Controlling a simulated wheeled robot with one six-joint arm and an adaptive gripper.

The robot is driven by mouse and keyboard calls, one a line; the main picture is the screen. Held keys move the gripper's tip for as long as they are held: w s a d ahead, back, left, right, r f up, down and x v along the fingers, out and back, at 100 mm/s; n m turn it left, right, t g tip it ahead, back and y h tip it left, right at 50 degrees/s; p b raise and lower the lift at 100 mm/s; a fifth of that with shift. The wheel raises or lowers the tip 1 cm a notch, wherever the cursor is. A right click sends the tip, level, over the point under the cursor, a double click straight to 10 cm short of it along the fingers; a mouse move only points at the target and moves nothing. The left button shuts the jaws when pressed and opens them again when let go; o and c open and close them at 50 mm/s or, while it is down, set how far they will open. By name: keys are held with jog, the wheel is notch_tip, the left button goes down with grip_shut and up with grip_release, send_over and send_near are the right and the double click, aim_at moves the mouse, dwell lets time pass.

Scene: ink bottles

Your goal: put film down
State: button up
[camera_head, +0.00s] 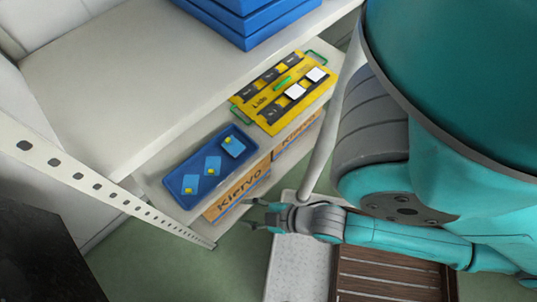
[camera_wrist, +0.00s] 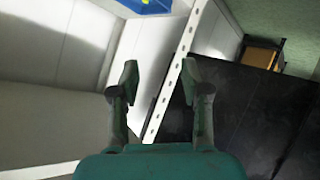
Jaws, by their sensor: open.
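My gripper (camera_head: 250,214) is open and empty, in front of the lower shelf near a box marked Kiervo. In the wrist view its two fingers (camera_wrist: 160,78) are apart with nothing between them. I cannot tell whether any of these is the film. A yellow tray (camera_head: 262,102) with dark strips and white pieces lies farther back right.
Kiervo boxes (camera_head: 240,190) stand beneath the trays. A white upper shelf (camera_head: 130,80) overhangs at left, with blue boxes (camera_head: 250,25) on it. A perforated white post (camera_head: 120,195) and a thin pole (camera_head: 325,130) are obstacles. A brown slatted surface (camera_head: 390,275) lies lower right.

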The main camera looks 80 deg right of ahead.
jog(key=s+r+m+t, duration=0.1)
jog(key=s+r+m, duration=0.1)
jog(key=r, duration=0.3)
jog(key=s+a+r+m+t+y, duration=0.1)
jog(key=s+r+m+t, duration=0.1)
jog(key=r, duration=0.3)
jog(key=shift+s+a+r, duration=0.3)
jog(key=shift+s+r, duration=0.05)
jog(key=shift+s, duration=0.35)
